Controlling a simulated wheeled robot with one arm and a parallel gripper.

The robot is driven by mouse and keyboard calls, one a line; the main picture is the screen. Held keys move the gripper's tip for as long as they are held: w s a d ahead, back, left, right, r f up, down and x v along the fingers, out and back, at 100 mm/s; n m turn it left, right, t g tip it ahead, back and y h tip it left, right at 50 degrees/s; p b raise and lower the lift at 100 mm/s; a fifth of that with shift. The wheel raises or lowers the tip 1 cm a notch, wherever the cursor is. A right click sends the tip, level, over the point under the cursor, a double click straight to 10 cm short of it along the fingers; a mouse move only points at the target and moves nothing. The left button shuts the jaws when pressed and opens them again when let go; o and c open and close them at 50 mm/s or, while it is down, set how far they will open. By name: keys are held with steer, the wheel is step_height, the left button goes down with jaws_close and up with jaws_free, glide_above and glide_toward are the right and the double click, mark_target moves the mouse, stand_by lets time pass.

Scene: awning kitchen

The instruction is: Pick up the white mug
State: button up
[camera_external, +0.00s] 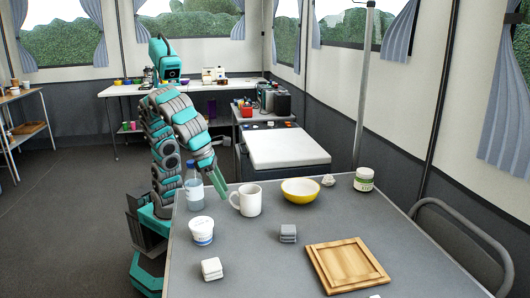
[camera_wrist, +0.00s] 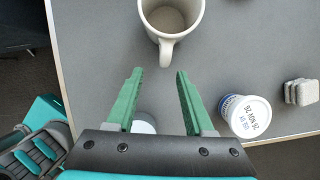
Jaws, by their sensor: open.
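The white mug (camera_external: 249,199) stands upright on the grey table, with its handle at the left in the external view. In the wrist view the mug (camera_wrist: 188,15) is at the top, cut off by the frame edge, and its handle points down toward the gap between my fingers. My gripper (camera_wrist: 157,72) is open and empty, with its green fingertips just short of the handle. In the external view my gripper (camera_external: 220,186) is above the table's left edge, beside the mug on its left.
A bottle (camera_external: 194,187) and a white tub (camera_external: 201,230) stand near the table's left edge. A yellow bowl (camera_external: 300,190) is right of the mug. A grey block (camera_external: 288,233), a pale block (camera_external: 212,269), a wooden board (camera_external: 346,264) and a jar (camera_external: 364,179) also stand on the table.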

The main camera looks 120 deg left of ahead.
mark_target(231, 201)
steer(key=x, duration=0.6)
steer(key=shift+w+r+p, duration=0.15)
steer(key=shift+w+p, duration=0.15)
steer(key=shift+w, duration=0.05)
jaws_close()
stand_by(1.1)
